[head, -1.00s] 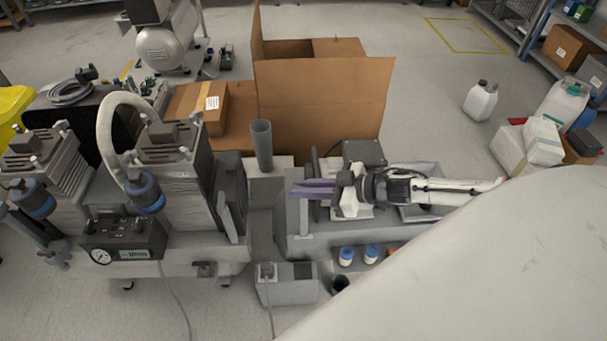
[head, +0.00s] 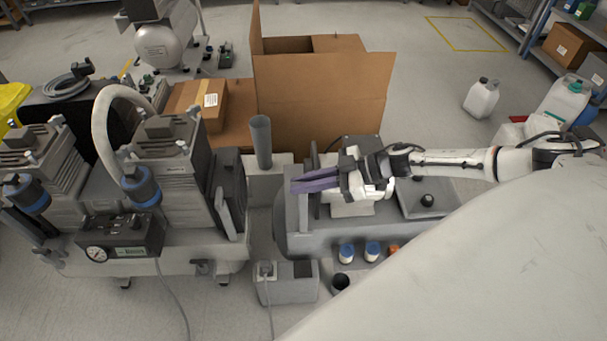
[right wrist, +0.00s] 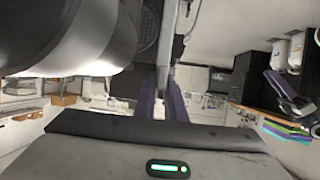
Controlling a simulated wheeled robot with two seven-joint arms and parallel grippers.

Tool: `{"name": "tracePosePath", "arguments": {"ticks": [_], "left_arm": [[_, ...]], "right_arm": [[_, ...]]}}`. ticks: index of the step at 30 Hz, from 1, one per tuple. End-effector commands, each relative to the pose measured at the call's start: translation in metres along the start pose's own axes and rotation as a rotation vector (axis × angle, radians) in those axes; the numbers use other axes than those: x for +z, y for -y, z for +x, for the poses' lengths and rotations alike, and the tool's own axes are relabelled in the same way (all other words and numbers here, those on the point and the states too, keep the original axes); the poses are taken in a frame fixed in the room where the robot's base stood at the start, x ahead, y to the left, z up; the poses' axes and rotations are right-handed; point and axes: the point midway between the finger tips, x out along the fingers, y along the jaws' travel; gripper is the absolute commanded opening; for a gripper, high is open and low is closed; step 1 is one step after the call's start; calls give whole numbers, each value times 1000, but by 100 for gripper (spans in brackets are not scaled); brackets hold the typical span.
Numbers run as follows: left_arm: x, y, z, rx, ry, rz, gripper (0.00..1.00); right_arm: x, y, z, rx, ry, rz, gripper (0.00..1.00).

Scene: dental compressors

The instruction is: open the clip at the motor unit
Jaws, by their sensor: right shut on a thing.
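The motor unit (head: 170,190) is a grey ribbed block on the compressor at left, with a blue-banded filter and a pale curved hose. A dark panel (head: 229,180) stands along its right side. I cannot make out the clip for certain. My left gripper is out of view.
A grey upright tube (head: 261,142) stands between the motor unit and my right gripper. An open cardboard box (head: 325,95) is behind. A gauge box (head: 125,240) sits at the compressor's front.

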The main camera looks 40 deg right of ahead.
Motion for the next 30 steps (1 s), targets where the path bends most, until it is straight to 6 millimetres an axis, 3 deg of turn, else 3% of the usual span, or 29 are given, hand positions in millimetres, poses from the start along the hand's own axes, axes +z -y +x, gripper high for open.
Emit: {"name": "tracePosePath", "arguments": {"ticks": [1, 2, 5, 17, 30], "left_arm": [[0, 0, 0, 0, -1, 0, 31], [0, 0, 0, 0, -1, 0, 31], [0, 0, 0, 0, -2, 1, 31], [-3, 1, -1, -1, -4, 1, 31], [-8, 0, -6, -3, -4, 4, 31]], "right_arm": [[0, -1, 1, 3, -1, -1, 0], [0, -1, 1, 3, -1, -1, 12], [0, -1, 1, 3, -1, 0, 29], [0, 0, -8, 2, 2, 0, 29], [0, 0, -86, 3, 3, 0, 29]]}}
